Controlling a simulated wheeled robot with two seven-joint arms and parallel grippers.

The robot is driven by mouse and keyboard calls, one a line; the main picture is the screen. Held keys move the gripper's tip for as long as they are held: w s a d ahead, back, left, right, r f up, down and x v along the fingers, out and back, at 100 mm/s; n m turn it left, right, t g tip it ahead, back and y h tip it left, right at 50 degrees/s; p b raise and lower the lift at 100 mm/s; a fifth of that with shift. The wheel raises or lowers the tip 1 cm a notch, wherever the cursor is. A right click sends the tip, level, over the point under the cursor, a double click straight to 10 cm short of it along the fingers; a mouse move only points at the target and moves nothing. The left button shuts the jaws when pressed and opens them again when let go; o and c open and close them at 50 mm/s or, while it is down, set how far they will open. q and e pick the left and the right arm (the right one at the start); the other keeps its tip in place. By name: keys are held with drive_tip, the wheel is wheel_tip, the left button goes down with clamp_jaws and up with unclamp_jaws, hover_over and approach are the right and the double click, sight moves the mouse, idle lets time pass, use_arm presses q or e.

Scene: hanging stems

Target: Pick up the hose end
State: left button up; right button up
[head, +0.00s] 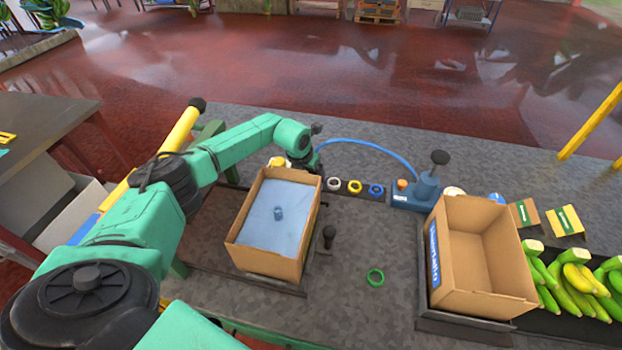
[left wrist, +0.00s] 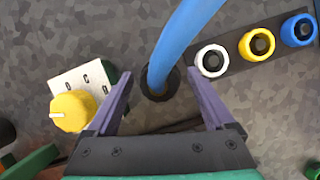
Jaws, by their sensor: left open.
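The blue hose (head: 365,143) arches from the blue pump (head: 422,190) leftward to my left gripper (head: 309,163). In the left wrist view the hose (left wrist: 183,40) runs down to its dark end (left wrist: 158,84), which sits at a black round fitting on the grey surface. My left gripper (left wrist: 162,98) is open, with its two purple fingers on either side of the hose end and clear gaps to both. In the head view the hose end is hidden by the gripper. My right gripper is not in view.
A row of white, yellow and blue rings (left wrist: 262,44) lies right of the hose end. A yellow knob (left wrist: 73,110) on a white plate is left of it. A cardboard box (head: 262,262) with a blue inside stands in front; an empty box (head: 436,290) is further right.

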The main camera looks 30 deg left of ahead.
use_arm(q)
drive_tip(key=shift+s+r, duration=0.15)
drive_tip(key=c, duration=0.8)
clamp_jaws()
